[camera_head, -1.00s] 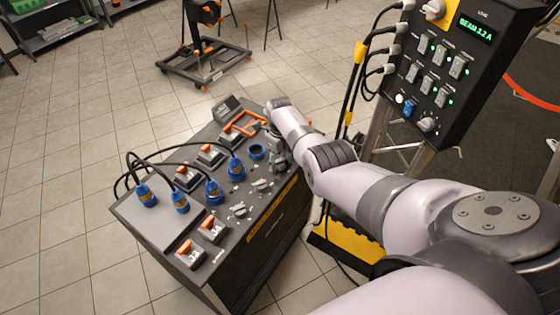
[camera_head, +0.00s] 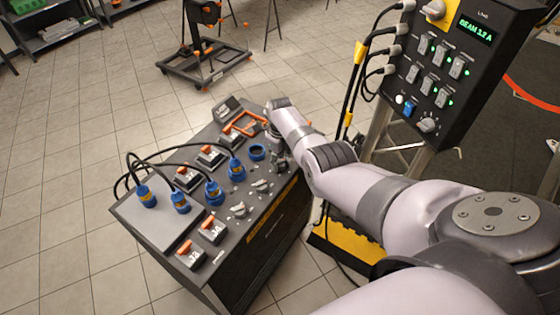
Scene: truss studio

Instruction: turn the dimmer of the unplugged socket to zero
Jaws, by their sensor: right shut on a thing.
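The dimmer box (camera_head: 135,212) is a dark grey console with blue sockets and a row of dimmer knobs along its right side. The unplugged socket (camera_head: 257,152) is an open blue ring near the far right end. Blue plugs (camera_head: 237,169) with black cables sit in the other sockets. Two grey dimmer knobs (camera_head: 261,186) (camera_head: 238,210) are in plain view. My right gripper (camera_head: 279,160) points down just right of the empty socket and is shut on the dimmer knob there, which it mostly hides. The knob's pointer cannot be read. My left gripper is out of view.
Switches with orange tops (camera_head: 211,230) and an orange handle (camera_head: 247,122) stand on the console. A black control panel (camera_head: 455,75) on a stand is at the right. A wheeled frame (camera_head: 205,70) stands behind; tiled floor lies clear at the left.

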